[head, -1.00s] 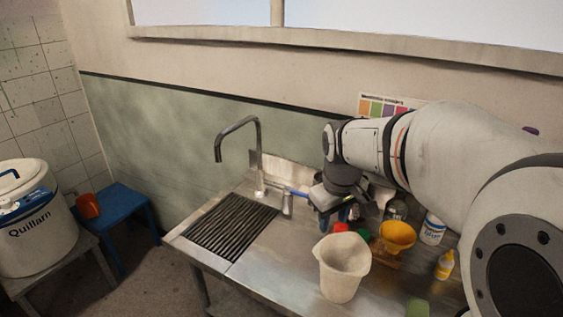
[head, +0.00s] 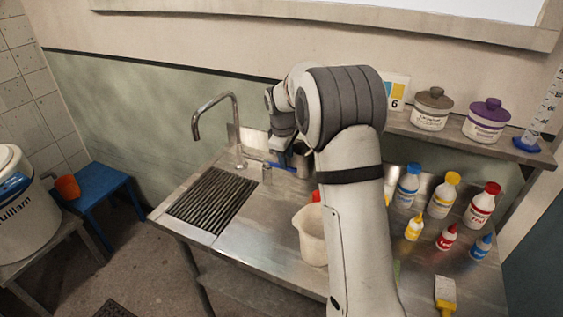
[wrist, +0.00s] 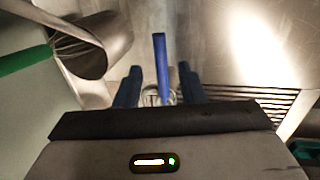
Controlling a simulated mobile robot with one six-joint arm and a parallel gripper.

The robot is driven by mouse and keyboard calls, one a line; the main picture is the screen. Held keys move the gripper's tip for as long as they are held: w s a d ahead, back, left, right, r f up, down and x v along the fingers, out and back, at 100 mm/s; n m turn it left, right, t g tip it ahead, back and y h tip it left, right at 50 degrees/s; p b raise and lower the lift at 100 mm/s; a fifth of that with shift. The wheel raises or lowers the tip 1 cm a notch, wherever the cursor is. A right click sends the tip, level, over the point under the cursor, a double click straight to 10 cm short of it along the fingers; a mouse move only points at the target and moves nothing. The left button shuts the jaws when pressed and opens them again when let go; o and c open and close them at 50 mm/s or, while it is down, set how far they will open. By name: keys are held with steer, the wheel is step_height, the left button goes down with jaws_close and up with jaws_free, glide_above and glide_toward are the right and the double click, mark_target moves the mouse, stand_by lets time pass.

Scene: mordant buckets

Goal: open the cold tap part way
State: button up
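The steel tap (head: 218,118) has a tall bent spout at the back of the sink bench. Its blue lever (wrist: 160,62) lies between my gripper's two dark blue fingers (wrist: 160,85) in the wrist view, with a gap on both sides. My gripper is open around it and appears not to touch it. In the head view my gripper (head: 284,153) is beside the tap, to its right, and the lever is mostly hidden. The lever's join to the tap body is unclear.
A grated drain (head: 212,200) lies left on the bench. A cream jug (head: 311,236) stands in front, partly behind my arm. Several dye bottles (head: 442,195) stand at the right. In the wrist view a metal vessel (wrist: 105,40) and a green-handled whisk (wrist: 25,60) are at the left.

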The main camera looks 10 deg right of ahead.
steer(key=shift+w+d+f, duration=0.1)
steer(key=shift+w+f, duration=0.05)
steer(key=shift+f, duration=0.6)
steer(key=shift+w+d+f, duration=0.1)
steer(key=shift+f, duration=0.65)
steer(key=shift+c, duration=0.4)
jaws_close()
steer(key=shift+r, duration=0.1)
